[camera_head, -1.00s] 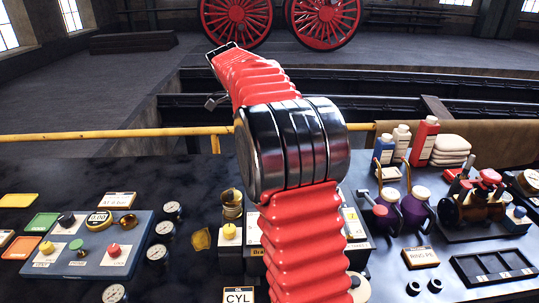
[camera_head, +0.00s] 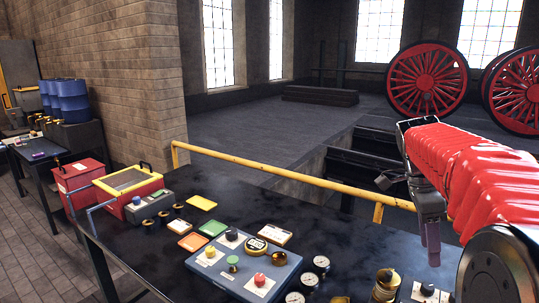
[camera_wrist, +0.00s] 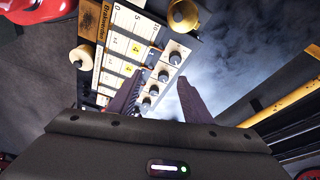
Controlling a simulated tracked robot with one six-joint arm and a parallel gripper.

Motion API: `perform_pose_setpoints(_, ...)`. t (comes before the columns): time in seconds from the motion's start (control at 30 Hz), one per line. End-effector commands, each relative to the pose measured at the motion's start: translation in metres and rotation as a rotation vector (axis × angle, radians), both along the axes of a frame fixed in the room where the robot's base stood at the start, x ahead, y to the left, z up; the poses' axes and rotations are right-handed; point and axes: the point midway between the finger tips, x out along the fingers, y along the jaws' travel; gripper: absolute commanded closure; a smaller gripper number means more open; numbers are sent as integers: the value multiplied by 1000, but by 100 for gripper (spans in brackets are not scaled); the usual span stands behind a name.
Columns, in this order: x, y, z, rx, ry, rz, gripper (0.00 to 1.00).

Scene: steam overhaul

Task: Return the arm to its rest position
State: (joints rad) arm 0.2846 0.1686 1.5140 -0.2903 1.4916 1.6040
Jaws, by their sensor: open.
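My red-sleeved arm (camera_head: 455,165) reaches in from the right edge of the head view, above the dark bench. My gripper (camera_head: 432,250) hangs down from its end, with its fingers over the bench's back part. In the wrist view my gripper (camera_wrist: 160,84) shows two dark fingers spread apart with nothing between them. Beyond them is a pale panel (camera_wrist: 122,48) with several black knobs (camera_wrist: 164,75) and a brass fitting (camera_wrist: 184,14). The fingers look apart from the panel, but the exact gap cannot be told.
On the bench stand a blue control box (camera_head: 240,262), gauges (camera_head: 321,264), a brass cup (camera_head: 385,283), coloured plates (camera_head: 212,227) and a yellow-rimmed box (camera_head: 128,182). A yellow rail (camera_head: 270,168) runs along the back edge. Red wheels (camera_head: 427,80) stand far behind.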

Motion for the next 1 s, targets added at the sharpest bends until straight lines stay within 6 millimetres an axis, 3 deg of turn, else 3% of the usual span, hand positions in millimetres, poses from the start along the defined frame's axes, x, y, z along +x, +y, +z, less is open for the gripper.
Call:
perform_pose_setpoints(0.47,-56,85,2,56,-56,645,55)
perform_pose_setpoints(1.0,-130,164,-29,-10,-124,1349,55)
